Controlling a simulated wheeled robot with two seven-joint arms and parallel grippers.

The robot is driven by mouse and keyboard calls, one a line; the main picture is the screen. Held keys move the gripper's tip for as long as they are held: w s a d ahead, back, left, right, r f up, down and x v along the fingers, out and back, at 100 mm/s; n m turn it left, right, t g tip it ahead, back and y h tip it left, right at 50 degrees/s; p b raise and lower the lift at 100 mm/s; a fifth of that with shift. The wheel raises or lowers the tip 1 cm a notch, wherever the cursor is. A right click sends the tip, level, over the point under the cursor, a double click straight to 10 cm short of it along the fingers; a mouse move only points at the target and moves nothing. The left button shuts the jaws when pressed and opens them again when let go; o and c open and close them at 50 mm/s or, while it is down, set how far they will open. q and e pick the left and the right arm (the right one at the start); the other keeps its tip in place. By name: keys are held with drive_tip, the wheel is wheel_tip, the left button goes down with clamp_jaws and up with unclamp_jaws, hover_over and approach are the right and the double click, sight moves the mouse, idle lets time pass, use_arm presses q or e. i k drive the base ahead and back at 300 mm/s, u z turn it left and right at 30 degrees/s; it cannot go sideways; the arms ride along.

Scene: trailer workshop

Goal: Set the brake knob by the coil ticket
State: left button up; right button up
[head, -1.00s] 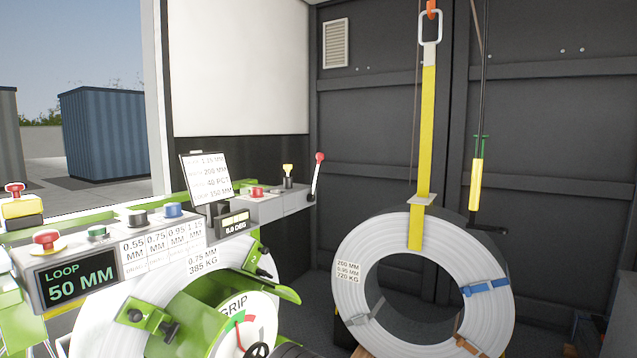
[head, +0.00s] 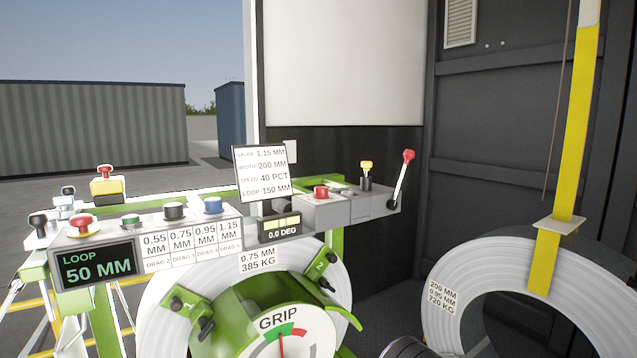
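The mounted coil (head: 165,285) carries a coil ticket (head: 258,260) reading 0.75 MM, 385 KG. A chart (head: 190,241) on the panel lists 0.55, 0.75, 0.95 and 1.15 MM, each above a DRAG number too small to read surely. The GRIP dial (head: 283,335) is on the green hub, cut off by the bottom edge; its needle points nearly straight up. I cannot identify the brake knob for certain. A dark round part (head: 405,347) shows at the bottom edge, mostly cut off. Neither gripper is in view.
The LOOP display (head: 98,266) reads 50 MM. The order card (head: 262,173) reads 1.15 MM, 200 MM, 40 PCT, 150 MM. A small display (head: 280,228) reads 0.0 DEG. A red-knobbed lever (head: 402,178) stands right. A second coil (head: 480,300) hangs from a yellow strap (head: 575,120).

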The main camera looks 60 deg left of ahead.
sight(320, 192)
drive_tip(key=u, duration=0.65)
drive_tip(key=i, duration=0.75)
drive_tip(key=u, duration=0.8)
